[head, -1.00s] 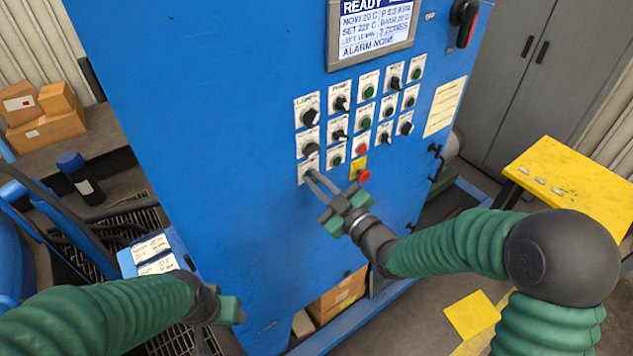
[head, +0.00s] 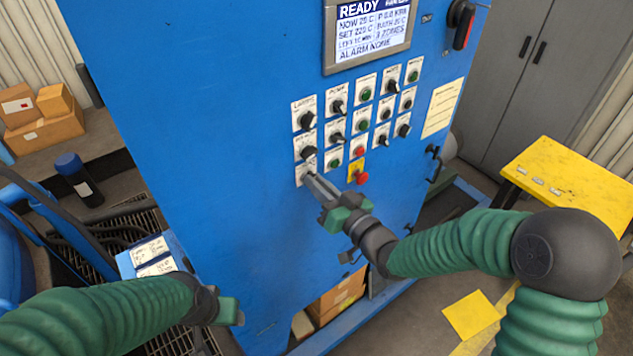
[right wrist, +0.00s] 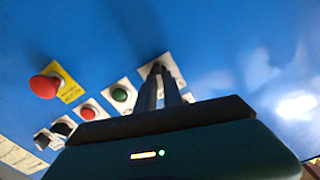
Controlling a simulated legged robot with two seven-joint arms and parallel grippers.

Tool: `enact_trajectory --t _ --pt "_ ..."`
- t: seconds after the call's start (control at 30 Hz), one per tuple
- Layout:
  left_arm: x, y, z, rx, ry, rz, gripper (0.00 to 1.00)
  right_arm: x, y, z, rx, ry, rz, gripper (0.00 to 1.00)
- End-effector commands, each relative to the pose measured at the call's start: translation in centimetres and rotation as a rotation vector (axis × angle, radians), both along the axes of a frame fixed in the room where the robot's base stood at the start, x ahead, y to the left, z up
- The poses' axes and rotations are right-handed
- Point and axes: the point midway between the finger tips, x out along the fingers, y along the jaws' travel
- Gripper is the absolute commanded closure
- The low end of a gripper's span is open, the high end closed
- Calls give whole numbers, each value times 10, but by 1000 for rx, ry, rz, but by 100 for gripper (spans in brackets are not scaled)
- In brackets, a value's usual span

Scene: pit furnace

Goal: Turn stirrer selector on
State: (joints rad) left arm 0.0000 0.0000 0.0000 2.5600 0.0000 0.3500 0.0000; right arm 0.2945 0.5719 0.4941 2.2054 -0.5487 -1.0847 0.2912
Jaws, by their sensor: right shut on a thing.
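The control panel is a grid of labelled knobs and buttons on a blue cabinet (head: 230,140). My right gripper (head: 311,179) reaches the lowest knob of the left column and is shut on it. That selector's white plate (head: 299,175) shows beside the fingertips, but its label is unreadable and the knob is mostly hidden. In the right wrist view, the fingers (right wrist: 161,75) lie close together over the knob on its white plate (right wrist: 176,72). My left gripper (head: 228,310) is low at the left, away from the panel; its jaws are unclear.
A red emergency button (head: 361,178) on a yellow plate sits just right of my right gripper. Other knobs and green and red buttons are close above. A display (head: 368,30) reads READY. A yellow table (head: 585,180) stands at the right.

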Motion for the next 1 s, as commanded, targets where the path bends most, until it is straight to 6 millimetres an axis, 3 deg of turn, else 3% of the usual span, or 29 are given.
enact_trajectory --t 0.03,0.4,0.97,1.0 --pt "0 0 2 0 0 0 40 -2 0 -7 18 36 2 100" --pt "0 0 6 0 0 0 40 -2 -1 -8 157 137 1 100" --pt "0 0 7 0 0 0 40 -2 0 -8 184 157 2 100" --pt "0 0 7 0 0 0 40 -2 0 -8 184 156 3 85"
